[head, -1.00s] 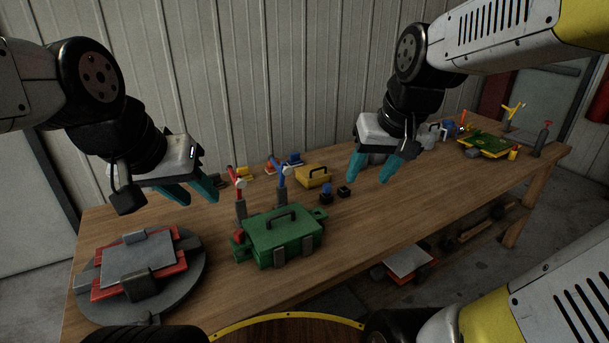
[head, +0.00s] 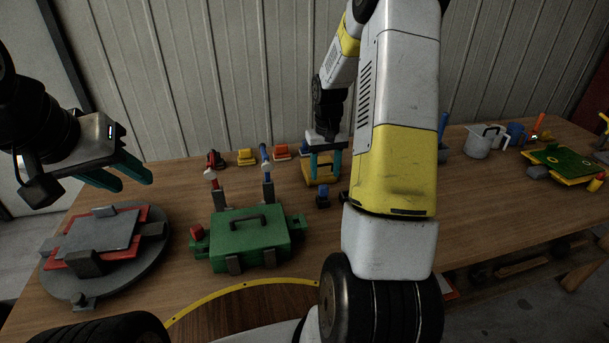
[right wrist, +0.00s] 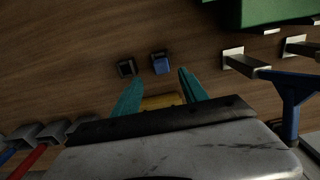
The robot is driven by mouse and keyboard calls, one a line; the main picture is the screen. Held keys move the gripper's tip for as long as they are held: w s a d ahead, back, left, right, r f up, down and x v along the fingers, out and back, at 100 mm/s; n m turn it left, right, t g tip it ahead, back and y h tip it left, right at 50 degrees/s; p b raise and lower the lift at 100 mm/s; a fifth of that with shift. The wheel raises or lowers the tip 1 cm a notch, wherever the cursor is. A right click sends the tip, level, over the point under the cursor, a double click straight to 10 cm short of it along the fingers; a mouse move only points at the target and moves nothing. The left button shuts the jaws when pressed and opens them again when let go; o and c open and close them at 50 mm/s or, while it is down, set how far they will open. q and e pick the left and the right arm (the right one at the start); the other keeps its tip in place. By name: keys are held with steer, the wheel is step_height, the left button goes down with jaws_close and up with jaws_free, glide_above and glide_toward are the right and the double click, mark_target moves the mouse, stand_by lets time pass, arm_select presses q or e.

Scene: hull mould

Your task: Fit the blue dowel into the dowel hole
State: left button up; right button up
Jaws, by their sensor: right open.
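The blue dowel (head: 323,190) stands upright in a small dark block on the table, just in front of the yellow case; it also shows in the right wrist view (right wrist: 161,65). Beside it in that view is a dark block (right wrist: 127,68) with a recess in its top; whether this is the dowel hole I cannot tell. My right gripper (head: 326,175) points down, open, over the yellow case and behind the dowel. In the right wrist view its fingertips (right wrist: 157,78) are apart with nothing gripped. My left gripper (head: 133,183) is open and empty above the round grey stand.
The green case (head: 250,240) and two upright clamps are left of the dowel. The yellow case (head: 320,172) lies under my right gripper. The round grey stand (head: 150,262) is at left. A grey pot (head: 482,142) and green board (head: 562,160) are at right. My right arm hides the table's middle.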

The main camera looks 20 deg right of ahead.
mark_target(324, 186)
steer(key=f, duration=0.6)
steer(key=shift+s+a+f, duration=0.15)
steer(key=shift+a+f, duration=0.05)
steer(key=shift+c, duration=0.2)
jaws_close()
